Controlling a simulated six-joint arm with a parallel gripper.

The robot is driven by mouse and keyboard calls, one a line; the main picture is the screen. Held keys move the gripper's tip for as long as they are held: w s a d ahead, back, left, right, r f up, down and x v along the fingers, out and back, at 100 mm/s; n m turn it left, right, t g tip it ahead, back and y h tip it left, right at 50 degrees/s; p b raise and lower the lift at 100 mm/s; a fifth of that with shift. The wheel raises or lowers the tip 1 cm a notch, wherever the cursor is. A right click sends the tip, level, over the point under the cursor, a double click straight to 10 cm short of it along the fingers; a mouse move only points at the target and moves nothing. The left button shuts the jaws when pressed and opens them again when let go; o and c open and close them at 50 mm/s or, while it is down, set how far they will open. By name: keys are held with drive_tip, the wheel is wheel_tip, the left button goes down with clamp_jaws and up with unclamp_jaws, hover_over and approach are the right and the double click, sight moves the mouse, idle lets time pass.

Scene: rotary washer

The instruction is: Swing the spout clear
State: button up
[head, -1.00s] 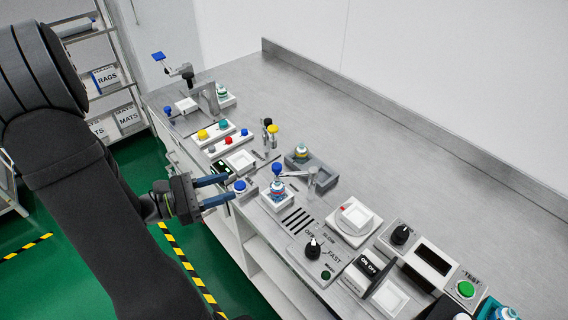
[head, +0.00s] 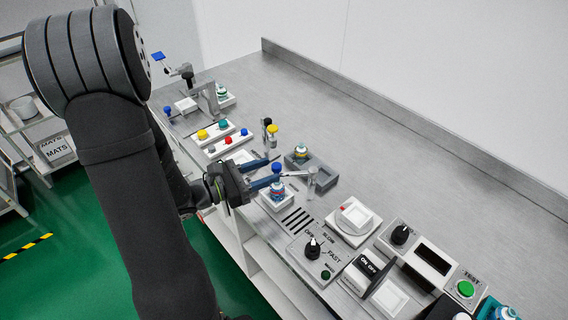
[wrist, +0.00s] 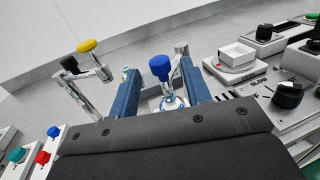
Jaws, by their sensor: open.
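The spout is a chrome arm reaching left from an upright post (head: 312,178), with a blue knob (head: 277,168) at its free end. That end hangs over a small white-and-blue item (head: 277,188) in a white square holder. My gripper (head: 272,170) is open, its two blue fingers at the near-left side of the knob. In the wrist view the blue knob (wrist: 160,66) appears between the two fingertips (wrist: 160,80), with a gap on both sides. The spout's post (wrist: 181,50) shows beyond the right finger. I cannot tell how deep the knob sits between the fingers.
Chrome levers with yellow and black knobs (head: 271,129) stand close behind my gripper. A speed dial panel (head: 312,248) and a white dish (head: 354,216) are to the right. The bench's back strip is clear.

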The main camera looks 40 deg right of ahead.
drive_tip(key=shift+x, duration=2.9)
clamp_jaws()
